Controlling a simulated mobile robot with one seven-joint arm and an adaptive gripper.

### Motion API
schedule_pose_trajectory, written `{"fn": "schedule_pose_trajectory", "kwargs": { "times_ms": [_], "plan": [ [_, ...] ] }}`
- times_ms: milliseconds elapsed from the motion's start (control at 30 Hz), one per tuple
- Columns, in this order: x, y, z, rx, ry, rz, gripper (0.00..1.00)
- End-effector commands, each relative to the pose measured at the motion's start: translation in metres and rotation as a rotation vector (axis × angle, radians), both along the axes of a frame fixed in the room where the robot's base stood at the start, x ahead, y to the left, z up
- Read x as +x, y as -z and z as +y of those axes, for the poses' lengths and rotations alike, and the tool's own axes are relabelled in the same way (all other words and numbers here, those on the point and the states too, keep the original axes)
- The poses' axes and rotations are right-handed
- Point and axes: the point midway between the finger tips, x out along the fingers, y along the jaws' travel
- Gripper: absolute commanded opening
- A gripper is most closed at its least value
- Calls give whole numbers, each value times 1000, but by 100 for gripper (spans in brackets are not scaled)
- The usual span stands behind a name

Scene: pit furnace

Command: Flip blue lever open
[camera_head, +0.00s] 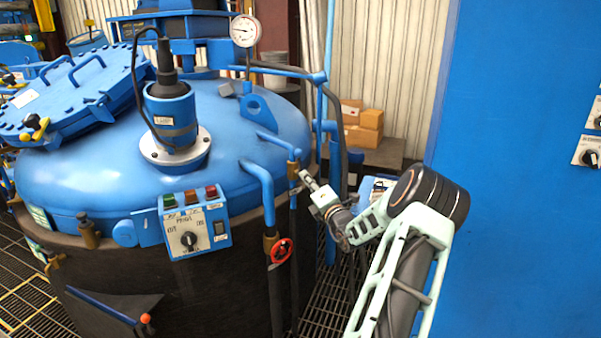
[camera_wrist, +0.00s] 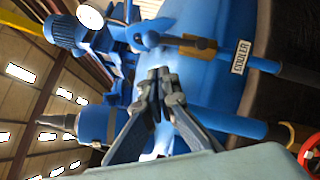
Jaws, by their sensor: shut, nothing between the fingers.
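My gripper (camera_head: 305,180) is shut and empty, beside the right side of the furnace. In the wrist view the closed fingertips (camera_wrist: 160,78) point at a brass valve (camera_wrist: 192,46) on a blue pipe and appear just short of it. A blue part at the valve's left end (camera_wrist: 150,38) may be the blue lever, but its shape and position are unclear. In the head view the brass valve (camera_head: 293,169) is on a thin vertical pipe, just left of my fingertips. Whether they touch cannot be told.
A white COOLER label (camera_wrist: 241,57) sits by the valve. A thicker pipe with a red handwheel (camera_head: 280,250) stands left of my gripper. A pressure gauge (camera_head: 245,31) is above. A control box (camera_head: 195,224) is on the furnace front. A blue wall (camera_head: 520,120) stands at right.

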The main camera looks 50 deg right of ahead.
Motion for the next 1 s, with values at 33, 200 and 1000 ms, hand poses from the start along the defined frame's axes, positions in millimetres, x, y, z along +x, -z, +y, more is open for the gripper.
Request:
{"fn": "schedule_pose_trajectory", "kwargs": {
  "times_ms": [33, 200, 1000],
  "plan": [
    [-10, 2, 3, 2, 1, 1, 0],
    [-34, 6, 12, 1, -1, 1, 0],
    [-47, 8, 18, 0, -1, 0, 0]
  ]
}}
